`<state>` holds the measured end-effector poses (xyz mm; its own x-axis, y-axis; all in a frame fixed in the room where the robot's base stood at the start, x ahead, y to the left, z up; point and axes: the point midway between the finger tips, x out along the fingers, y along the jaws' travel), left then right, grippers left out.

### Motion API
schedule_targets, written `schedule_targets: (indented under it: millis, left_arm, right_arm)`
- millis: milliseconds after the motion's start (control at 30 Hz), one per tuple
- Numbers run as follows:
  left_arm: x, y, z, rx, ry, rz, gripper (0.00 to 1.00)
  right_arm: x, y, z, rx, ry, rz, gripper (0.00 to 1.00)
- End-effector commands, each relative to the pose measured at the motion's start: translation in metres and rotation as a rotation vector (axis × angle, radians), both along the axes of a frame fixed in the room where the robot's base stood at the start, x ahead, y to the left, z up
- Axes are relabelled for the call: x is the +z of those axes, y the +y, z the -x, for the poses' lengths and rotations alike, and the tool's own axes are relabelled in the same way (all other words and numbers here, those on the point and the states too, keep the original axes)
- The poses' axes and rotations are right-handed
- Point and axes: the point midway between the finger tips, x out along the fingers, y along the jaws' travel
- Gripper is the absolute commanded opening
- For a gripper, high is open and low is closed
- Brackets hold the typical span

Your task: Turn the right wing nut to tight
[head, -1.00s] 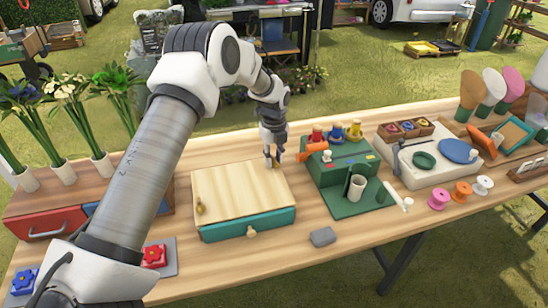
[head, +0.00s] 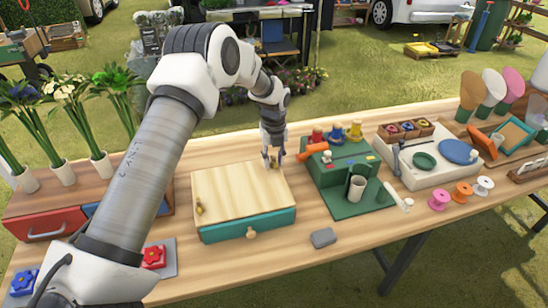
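A wooden press board (head: 235,190) lies on a teal-edged box on the table. A small brass wing nut (head: 200,209) sits at its left edge. My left gripper (head: 273,160) points down at the board's back right corner. Its two fingers stand apart, with a small pale thing between them. This is where the right wing nut would be, but it is too small and covered to make out its angle. I cannot tell whether the fingers touch it. My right gripper is out of view.
A green stand (head: 345,203) with spools and a cup is close to the right of the box. A grey block (head: 323,238) lies in front. Flowers in white vases (head: 64,173) stand at left.

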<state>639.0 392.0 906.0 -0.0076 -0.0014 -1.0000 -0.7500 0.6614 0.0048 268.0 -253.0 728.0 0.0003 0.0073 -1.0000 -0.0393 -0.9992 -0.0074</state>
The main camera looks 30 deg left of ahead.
Motion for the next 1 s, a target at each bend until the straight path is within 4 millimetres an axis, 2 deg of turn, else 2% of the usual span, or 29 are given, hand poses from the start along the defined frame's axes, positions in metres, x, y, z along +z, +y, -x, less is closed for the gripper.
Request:
schedule_targets:
  millis: [367, 467, 800, 900, 1000]
  left_arm:
    - [0.006, 0.000, -0.002, 0.001, -0.006, -0.001, 0.49]
    - [0.020, 0.000, -0.003, 0.001, -0.010, -0.001, 0.49]
    - [0.101, 0.001, -0.003, 0.000, -0.008, -0.001, 0.49]
    - [0.115, 0.001, -0.002, 0.000, -0.005, -0.001, 0.49]
    - [0.120, 0.000, -0.002, 0.000, -0.003, -0.001, 0.49]
  right_arm:
    - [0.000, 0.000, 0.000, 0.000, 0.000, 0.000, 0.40]
    - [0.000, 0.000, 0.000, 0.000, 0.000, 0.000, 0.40]
    - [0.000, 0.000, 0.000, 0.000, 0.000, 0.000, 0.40]
    - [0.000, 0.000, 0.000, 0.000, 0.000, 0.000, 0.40]
    - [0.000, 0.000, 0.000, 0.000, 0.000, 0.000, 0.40]
